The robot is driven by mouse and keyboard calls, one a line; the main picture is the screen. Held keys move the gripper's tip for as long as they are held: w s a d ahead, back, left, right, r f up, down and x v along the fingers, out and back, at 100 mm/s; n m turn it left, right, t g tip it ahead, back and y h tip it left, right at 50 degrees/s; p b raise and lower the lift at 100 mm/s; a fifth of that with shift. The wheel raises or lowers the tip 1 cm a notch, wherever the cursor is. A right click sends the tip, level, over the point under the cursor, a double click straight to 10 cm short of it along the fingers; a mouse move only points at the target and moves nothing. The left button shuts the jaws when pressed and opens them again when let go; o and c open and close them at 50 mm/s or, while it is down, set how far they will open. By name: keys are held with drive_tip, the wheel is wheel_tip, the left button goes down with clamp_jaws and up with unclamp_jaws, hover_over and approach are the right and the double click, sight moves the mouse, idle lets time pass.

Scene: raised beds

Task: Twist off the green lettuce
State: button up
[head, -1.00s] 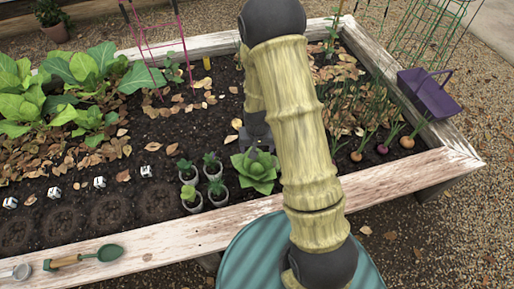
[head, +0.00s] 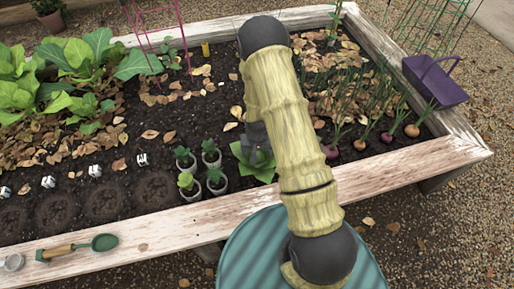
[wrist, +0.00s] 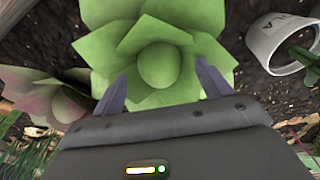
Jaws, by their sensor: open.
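The green lettuce (head: 246,167) sits in the soil near the front plank, partly hidden behind my arm and gripper. In the wrist view its open rosette with a round heart (wrist: 156,66) fills the top middle. My gripper (wrist: 162,82) is open, with one dark finger on each side of the lettuce heart and nothing held. The fingertips overlap the lower leaves in the picture; I cannot tell whether they touch. In the head view my gripper (head: 257,137) is right over the lettuce.
Several small potted seedlings (head: 188,190) stand just left of the lettuce; one white pot (wrist: 275,42) shows at the wrist view's right. A pinkish-green plant (wrist: 52,105) is at its left. Onions (head: 387,138) grow to the right. A trowel (head: 103,243) lies on the front plank (head: 160,232).

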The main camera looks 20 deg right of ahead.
drive_tip(key=shift+w+f+b, duration=0.2)
drive_tip(key=shift+f+b, duration=0.15)
drive_tip(key=shift+f, duration=1.4)
drive_tip(key=c, duration=1.2)
drive_tip(key=shift+n+p, duration=0.35)
drive_tip(key=shift+n, duration=0.75)
drive_tip(key=shift+n, duration=0.4)
drive_tip(key=shift+n+p, duration=0.35)
drive_tip(key=shift+n, duration=0.45)
drive_tip(key=shift+n+y, duration=0.3)
drive_tip(key=shift+n, duration=0.1)
